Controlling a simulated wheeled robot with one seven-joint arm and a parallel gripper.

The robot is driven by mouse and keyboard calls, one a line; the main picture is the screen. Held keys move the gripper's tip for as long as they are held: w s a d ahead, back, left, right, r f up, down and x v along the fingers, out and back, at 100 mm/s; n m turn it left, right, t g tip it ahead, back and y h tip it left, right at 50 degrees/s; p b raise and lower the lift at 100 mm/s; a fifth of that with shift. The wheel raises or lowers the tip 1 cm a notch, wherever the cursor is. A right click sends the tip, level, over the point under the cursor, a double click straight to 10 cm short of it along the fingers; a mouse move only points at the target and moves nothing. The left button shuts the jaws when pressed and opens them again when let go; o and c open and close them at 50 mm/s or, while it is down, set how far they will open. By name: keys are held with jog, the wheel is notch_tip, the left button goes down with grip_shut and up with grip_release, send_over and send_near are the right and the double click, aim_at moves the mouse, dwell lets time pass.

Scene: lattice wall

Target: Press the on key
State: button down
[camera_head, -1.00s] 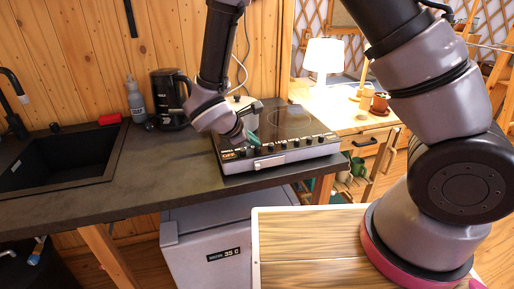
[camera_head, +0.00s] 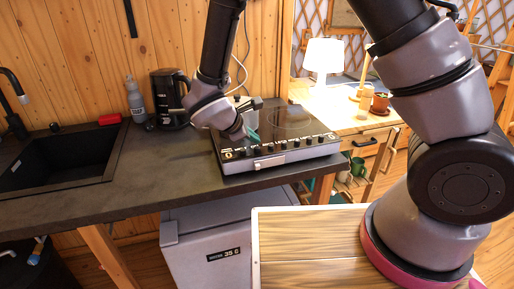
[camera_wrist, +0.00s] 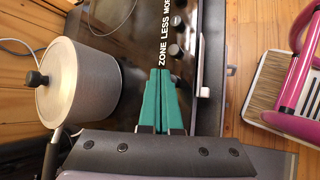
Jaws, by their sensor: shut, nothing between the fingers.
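A black cooktop (camera_head: 290,122) with a silver front sits on the dark counter. Several dark keys and white labels (camera_head: 285,146) run along its front strip. In the wrist view the words ZONE, LESS and part of MORE (camera_wrist: 165,32) are readable beside two round keys (camera_wrist: 175,50). I cannot tell which key is the on key; the left end of the strip (camera_head: 228,154) carries a small pale mark. My gripper (camera_head: 252,134) has teal fingers, shut and empty, above the strip's left part. Its tips (camera_wrist: 160,71) hide part of the panel; contact cannot be told.
A grey lidded pot (camera_wrist: 75,88) stands left of the fingers in the wrist view. A black kettle (camera_head: 170,98) and grey bottle (camera_head: 136,100) stand left of the cooktop, beyond them a sink (camera_head: 58,160). The counter's front left is clear.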

aim_at(254, 152)
jog(key=shift+r, duration=0.1)
jog(key=shift+r, duration=2.5)
jog(key=s+d+r+m+g+y, duration=0.3)
jog(key=d+r+m+g, duration=0.1)
jog(key=d+r+m, duration=1.15)
jog(key=s+d+r+m+t+y, duration=0.4)
jog(key=s+d+r+m, duration=0.4)
jog(key=r, duration=0.2)
jog(key=shift+s+d+r+y, duration=0.15)
jog(key=shift+s+y, duration=0.1)
jog(key=shift+y, duration=0.05)
